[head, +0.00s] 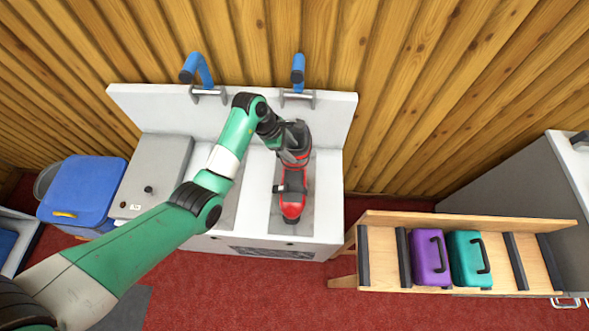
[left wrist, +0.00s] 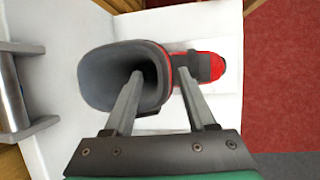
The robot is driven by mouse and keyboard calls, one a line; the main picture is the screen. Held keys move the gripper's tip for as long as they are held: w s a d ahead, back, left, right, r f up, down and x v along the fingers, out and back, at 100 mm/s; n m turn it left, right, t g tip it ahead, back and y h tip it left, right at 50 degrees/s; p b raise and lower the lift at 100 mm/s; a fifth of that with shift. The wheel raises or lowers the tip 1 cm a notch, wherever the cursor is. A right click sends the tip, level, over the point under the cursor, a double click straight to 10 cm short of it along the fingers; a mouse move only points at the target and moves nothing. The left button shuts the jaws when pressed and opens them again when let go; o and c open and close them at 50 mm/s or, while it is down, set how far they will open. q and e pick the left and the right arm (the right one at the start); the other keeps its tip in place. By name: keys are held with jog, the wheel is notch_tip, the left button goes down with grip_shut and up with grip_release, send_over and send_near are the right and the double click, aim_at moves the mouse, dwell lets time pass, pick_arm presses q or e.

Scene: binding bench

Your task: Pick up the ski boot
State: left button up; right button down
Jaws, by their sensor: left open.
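The ski boot (head: 291,200), red and dark grey, stands on the white bench with its toe toward the front edge. In the left wrist view the grey boot (left wrist: 112,75) shows its open shaft, with the red toe to the right. My left gripper (head: 288,143) is at the top of the boot's shaft and hides part of it. In the left wrist view the gripper (left wrist: 159,72) is open, one finger over the shaft opening and the other just past its rim on the toe side. I cannot tell whether they touch. My right gripper is out of view.
The white bench (head: 325,200) has a back panel with two blue-handled clamps (head: 204,72) (head: 298,72). A grey box (head: 160,165) and blue bin (head: 82,193) are at left. A wooden rack (head: 385,262) at right holds a purple case (head: 428,257) and teal case (head: 467,258).

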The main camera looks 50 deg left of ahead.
pick_arm(q)
jog(key=b, duration=0.1)
send_over(297, 168)
jog(key=f, duration=0.4)
jog(key=shift+s, duration=0.2)
jog(key=shift+w+f, duration=0.25)
jog(key=shift+f, duration=0.15)
jog(key=shift+c, duration=0.2)
grip_shut()
jog(key=shift+r, duration=0.15)
